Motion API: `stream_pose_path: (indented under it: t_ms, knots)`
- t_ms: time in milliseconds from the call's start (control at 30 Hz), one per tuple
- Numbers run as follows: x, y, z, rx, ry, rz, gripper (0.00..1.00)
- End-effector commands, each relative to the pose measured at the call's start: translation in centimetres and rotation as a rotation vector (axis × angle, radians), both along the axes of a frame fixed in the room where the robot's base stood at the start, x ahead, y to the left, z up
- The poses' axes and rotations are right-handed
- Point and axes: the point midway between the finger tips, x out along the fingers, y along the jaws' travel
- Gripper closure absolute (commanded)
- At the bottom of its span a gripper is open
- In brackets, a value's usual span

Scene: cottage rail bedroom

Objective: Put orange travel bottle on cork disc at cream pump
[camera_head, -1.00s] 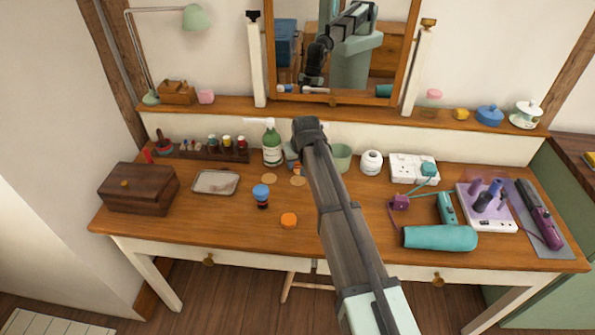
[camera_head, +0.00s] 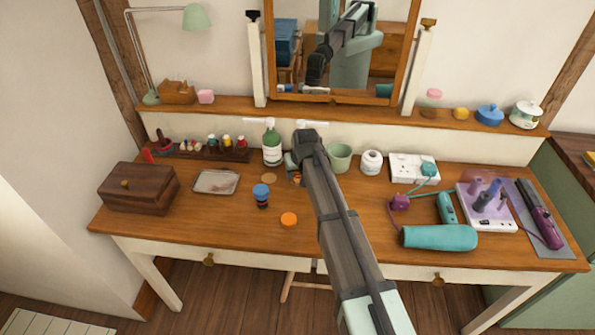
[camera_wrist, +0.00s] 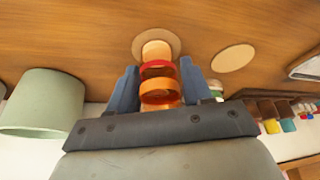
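The orange travel bottle (camera_wrist: 154,90), with a red band, is between the two blue fingers of my gripper (camera_wrist: 160,82) in the wrist view. The fingers look shut on its sides. Its pale end lies over a round cork disc (camera_wrist: 172,44); I cannot tell whether it touches. A second cork disc (camera_wrist: 232,58) is bare, and also shows in the head view (camera_head: 269,178). In the head view my gripper (camera_head: 295,168) hides most of the bottle. The white head of the cream pump (camera_head: 313,124) shows behind my wrist; its body is hidden.
A green pump bottle (camera_head: 272,148) stands left of my gripper and a pale green cup (camera_head: 340,157) right. A metal tray (camera_head: 215,182) lies left.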

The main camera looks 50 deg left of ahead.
Motion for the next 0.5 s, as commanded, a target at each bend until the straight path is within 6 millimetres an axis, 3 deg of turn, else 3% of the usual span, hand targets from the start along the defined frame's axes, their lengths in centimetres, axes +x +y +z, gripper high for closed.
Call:
stream_pose_path:
  t_ms: [133, 500]
  knots:
    - [0.00, 0.00, 0.01, 0.000, 0.000, 0.000, 0.36]
    - [-0.06, -0.14, 0.62, 0.000, 0.000, 0.000, 0.35]
